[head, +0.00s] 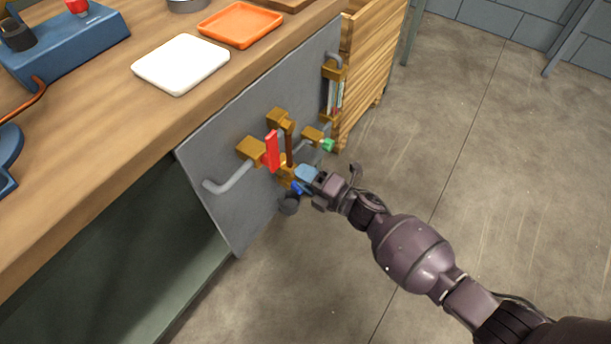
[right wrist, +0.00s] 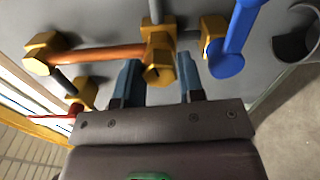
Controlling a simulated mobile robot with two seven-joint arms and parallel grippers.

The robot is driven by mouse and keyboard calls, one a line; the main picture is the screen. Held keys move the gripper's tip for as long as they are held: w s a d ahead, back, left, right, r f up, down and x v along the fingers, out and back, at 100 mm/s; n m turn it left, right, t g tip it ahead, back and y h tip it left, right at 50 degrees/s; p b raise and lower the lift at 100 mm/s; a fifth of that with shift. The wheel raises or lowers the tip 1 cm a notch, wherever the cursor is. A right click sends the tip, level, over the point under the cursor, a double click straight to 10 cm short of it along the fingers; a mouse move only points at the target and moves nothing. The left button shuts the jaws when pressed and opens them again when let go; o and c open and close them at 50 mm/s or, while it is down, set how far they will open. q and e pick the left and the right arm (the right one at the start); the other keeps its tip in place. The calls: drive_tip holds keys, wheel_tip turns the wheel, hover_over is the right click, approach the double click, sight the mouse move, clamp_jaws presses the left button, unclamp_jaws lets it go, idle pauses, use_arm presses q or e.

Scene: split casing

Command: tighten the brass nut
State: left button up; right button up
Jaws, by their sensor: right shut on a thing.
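The brass nut (right wrist: 158,73) is on a brass fitting on the grey panel, at the lower end of a copper pipe (right wrist: 100,55). My right gripper (right wrist: 160,66) has one dark blue finger on each side of the nut and is shut on it. In the head view my right gripper (head: 301,177) reaches in from the right to the brass fitting (head: 286,173) low on the panel, and its fingers partly hide the nut. How tight the nut sits cannot be told. My left gripper is not in view.
A blue lever (right wrist: 228,55) is close beside the right finger. A red lever (head: 271,150) and a grey bent pipe (head: 228,180) stick out from the panel (head: 222,137). The workbench (head: 120,110) holds white (head: 181,64) and orange (head: 240,24) trays. The floor on the right is clear.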

use_arm(q)
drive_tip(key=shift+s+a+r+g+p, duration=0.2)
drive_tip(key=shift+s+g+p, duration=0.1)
drive_tip(key=shift+p, duration=0.95)
use_arm(e)
drive_tip(key=shift+m, duration=9.3)
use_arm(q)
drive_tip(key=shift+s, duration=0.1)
use_arm(e)
drive_tip(key=o, duration=0.9)
drive_tip(key=shift+d, duration=0.1)
